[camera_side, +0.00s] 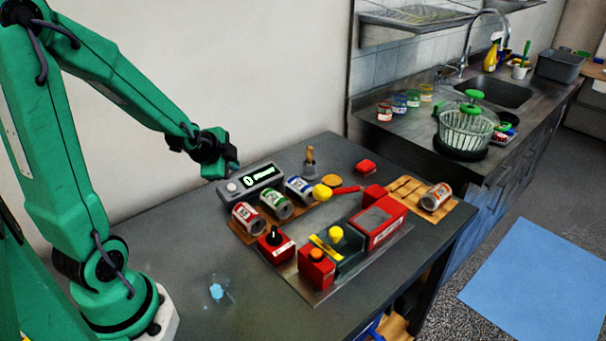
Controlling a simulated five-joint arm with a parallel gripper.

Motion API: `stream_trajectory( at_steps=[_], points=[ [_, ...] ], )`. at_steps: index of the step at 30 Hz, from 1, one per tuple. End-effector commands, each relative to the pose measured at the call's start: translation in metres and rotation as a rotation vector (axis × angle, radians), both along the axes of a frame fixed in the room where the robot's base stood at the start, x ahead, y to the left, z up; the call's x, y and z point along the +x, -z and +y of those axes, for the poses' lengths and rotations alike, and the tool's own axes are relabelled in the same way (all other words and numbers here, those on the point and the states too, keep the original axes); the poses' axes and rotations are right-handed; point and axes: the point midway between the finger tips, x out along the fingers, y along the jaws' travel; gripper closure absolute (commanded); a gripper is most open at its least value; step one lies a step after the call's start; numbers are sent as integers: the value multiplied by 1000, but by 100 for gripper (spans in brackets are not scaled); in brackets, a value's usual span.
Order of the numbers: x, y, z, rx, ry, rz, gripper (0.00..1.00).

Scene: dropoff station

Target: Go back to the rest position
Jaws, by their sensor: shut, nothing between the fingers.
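My gripper (232,168) is at the end of my green arm, above the back left part of the dark table (165,235). It is shut and holds nothing. It hangs just behind and above a grey box with a lit display (262,178), apart from the cans as far as I can see. A red-labelled can (247,217), a green-labelled can (276,204) and a blue-labelled can (299,189) lie on a wooden board in front of that box. Another can (436,197) lies on a slotted wooden board at the right.
A metal plate with a red machine (378,222), a yellow-topped dark block (335,245) and a red block with an orange knob (316,267) stands at the front right. A brush (310,160) stands at the back. A light blue spill (217,291) marks the otherwise clear front left.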

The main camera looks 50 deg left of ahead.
Motion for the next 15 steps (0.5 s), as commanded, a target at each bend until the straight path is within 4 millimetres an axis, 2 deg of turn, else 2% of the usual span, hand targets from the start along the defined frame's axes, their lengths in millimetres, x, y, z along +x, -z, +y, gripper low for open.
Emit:
stream_trajectory(
  at_steps=[8,15],
  points=[
    [-4,-30,-35,-139,-75,-23,100],
    [-24,-65,-80,-323,-195,-24,100]
  ],
)
